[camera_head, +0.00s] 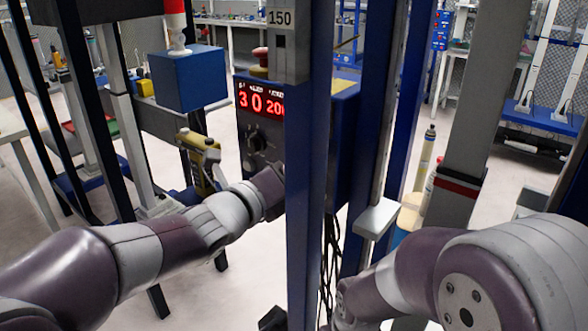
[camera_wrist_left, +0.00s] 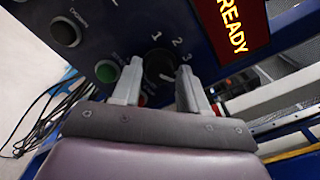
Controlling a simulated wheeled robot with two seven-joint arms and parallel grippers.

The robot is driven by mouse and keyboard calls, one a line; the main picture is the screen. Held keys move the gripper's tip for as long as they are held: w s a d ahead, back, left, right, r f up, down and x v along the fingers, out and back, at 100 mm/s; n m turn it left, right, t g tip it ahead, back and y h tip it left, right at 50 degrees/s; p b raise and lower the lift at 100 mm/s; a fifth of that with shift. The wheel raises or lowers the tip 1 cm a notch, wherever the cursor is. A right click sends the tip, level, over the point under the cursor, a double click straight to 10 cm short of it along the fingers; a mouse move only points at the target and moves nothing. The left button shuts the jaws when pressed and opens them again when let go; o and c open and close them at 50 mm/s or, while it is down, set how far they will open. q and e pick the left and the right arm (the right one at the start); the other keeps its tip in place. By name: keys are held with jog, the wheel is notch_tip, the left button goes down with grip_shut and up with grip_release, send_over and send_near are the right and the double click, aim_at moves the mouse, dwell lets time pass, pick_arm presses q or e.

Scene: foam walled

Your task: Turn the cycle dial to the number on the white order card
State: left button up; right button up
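The cycle dial (camera_wrist_left: 160,66) is a dark round knob on a dark panel, with 1, 2 and 3 printed around its upper side in the left wrist view. My left gripper (camera_wrist_left: 159,78) is open, one fingertip at each side of the dial. I cannot tell whether the fingers touch it. In the head view my left arm reaches the control panel (camera_head: 247,128), and its fingers are not clearly visible by the blue post. The red display (camera_head: 262,103) shows 30 and 200. My right arm is at lower right, its gripper out of view. I cannot make out a white order card.
The left wrist view shows a green button (camera_wrist_left: 106,71), another black knob (camera_wrist_left: 65,33) and a READY display (camera_wrist_left: 232,27). A blue box (camera_head: 188,80) is left of the panel.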

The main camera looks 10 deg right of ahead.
pick_arm(q)
jog(key=c, duration=0.6)
jog(key=shift+c, duration=0.2)
jog(key=shift+n, duration=0.3)
jog(key=shift+n+p, duration=3.6)
jog(key=shift+n, duration=8)
jog(key=shift+f, duration=0.1)
